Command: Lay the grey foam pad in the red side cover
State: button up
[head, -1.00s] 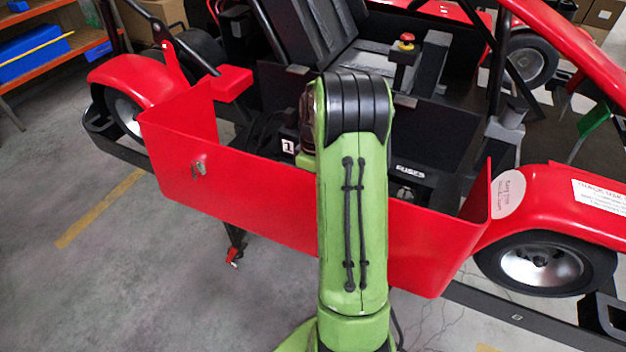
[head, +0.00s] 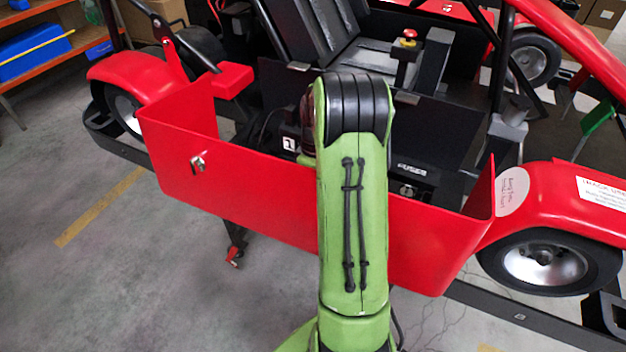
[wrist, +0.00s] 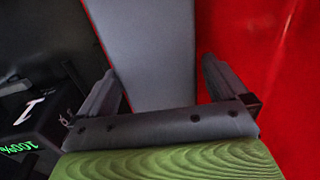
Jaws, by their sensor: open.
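The red side cover (head: 235,190) is the wide open-topped panel along the kart's near side. Its red surface also fills the right of the wrist view (wrist: 265,60). The grey foam pad (wrist: 152,45) shows in the wrist view as a long flat strip, running up out of the frame beside the red surface. My gripper (wrist: 157,85) is open, with one finger at each side of the pad's near part. I cannot tell whether the fingers touch it. In the head view my green arm hides the gripper and the pad.
Behind the cover are the kart's black seat (head: 320,35), a black fuse box (head: 415,170) and a red stop button (head: 409,36). Red fenders with wheels stand at both ends, the right one (head: 540,195) close to the cover. The grey floor at left is clear.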

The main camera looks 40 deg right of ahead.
notch_tip(320, 180, up, 16)
jog(key=d+p, duration=0.2)
jog(key=p, duration=0.2)
jog(key=shift+w+f, duration=0.2)
jog(key=shift+w, duration=0.2)
